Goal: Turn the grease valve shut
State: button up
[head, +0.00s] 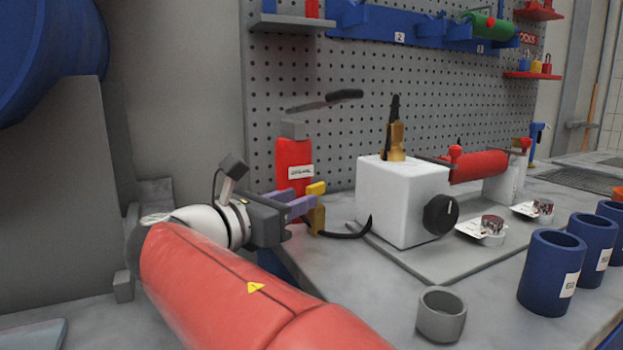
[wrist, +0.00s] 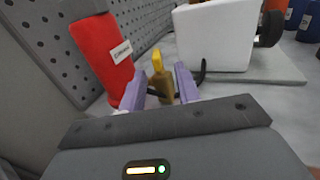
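The grease valve (head: 317,211) appears to be the small fitting with a yellow handle, beside a red labelled cylinder. In the wrist view its yellow handle (wrist: 157,61) stands roughly upright above a brass-brown body (wrist: 163,88). My gripper (head: 302,206) reaches it from the left in the head view. In the wrist view the purple fingers of my gripper (wrist: 160,88) are spread, one on each side of the valve, with a gap showing on both sides. Its lower end is partly hidden by my gripper.
The red cylinder (head: 293,160) stands close behind my fingers, by the pegboard (head: 330,70). A black hose (head: 345,234) runs from the valve area to a white box (head: 402,200) with a black knob (head: 440,214). A grey cup (head: 441,314) and blue cups (head: 551,272) stand in front.

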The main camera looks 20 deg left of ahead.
aim_at(323, 188)
jog(key=shift+w+a, duration=0.15)
jog(key=shift+w, duration=0.4)
jog(key=x, duration=0.7)
jog(key=shift+c, duration=0.2)
grip_shut()
